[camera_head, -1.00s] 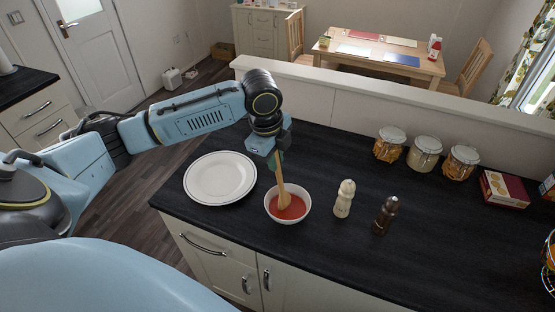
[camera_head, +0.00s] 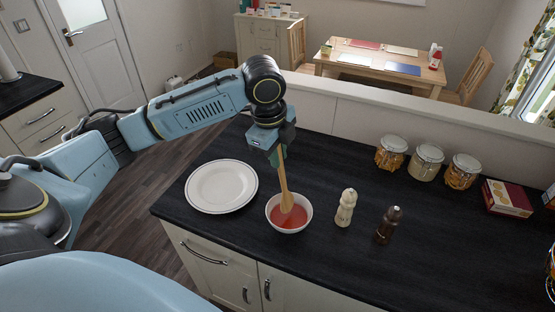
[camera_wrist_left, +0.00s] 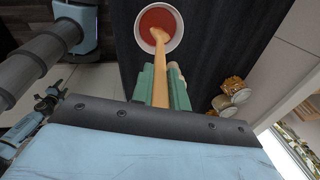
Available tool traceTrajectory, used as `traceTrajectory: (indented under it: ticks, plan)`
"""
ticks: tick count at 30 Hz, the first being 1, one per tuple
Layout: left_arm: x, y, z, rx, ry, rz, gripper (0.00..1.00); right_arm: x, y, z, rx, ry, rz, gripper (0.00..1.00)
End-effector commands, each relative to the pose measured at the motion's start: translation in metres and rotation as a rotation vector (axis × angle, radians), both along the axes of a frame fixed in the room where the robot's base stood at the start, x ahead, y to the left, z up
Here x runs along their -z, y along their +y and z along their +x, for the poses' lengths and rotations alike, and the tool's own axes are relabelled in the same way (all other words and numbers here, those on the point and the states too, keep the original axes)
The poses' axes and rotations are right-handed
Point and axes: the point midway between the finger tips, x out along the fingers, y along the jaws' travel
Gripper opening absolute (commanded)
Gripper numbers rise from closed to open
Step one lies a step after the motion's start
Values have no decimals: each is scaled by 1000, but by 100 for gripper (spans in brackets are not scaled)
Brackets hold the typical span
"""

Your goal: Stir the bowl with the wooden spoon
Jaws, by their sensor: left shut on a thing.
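The white bowl (camera_head: 289,227) holds red liquid and stands on the dark counter. It also shows at the top of the left wrist view (camera_wrist_left: 142,42). My left gripper (camera_head: 276,158) is above the bowl and shut on the handle of the wooden spoon (camera_head: 285,185). The spoon also shows between the green fingers in the left wrist view (camera_wrist_left: 160,75). The spoon is slightly tilted, with its head down in the red liquid, so the tip is hidden. My right gripper is not in view.
A white plate (camera_head: 222,187) lies left of the bowl. A cream mill (camera_head: 346,207) and a dark brown mill (camera_head: 388,225) stand to its right. Several lidded jars (camera_head: 427,161) and a red box (camera_head: 507,198) stand farther right. The low wall (camera_head: 400,125) runs behind the counter.

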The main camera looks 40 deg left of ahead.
Motion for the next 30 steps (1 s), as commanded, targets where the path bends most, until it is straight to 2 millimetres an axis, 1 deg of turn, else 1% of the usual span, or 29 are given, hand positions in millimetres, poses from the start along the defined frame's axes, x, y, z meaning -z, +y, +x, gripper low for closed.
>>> traceTrajectory:
  ticks: [3, 18, 24, 30]
  plan:
    - [-9, 0, 0, 0, -2, -1, 0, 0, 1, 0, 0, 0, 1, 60]
    - [-43, 0, 0, 0, -2, 0, 0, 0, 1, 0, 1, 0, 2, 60]
    - [-47, 0, 0, 1, 0, -1, 0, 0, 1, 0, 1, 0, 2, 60]
    - [-47, 0, 0, 1, 0, -1, 0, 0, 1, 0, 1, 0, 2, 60]
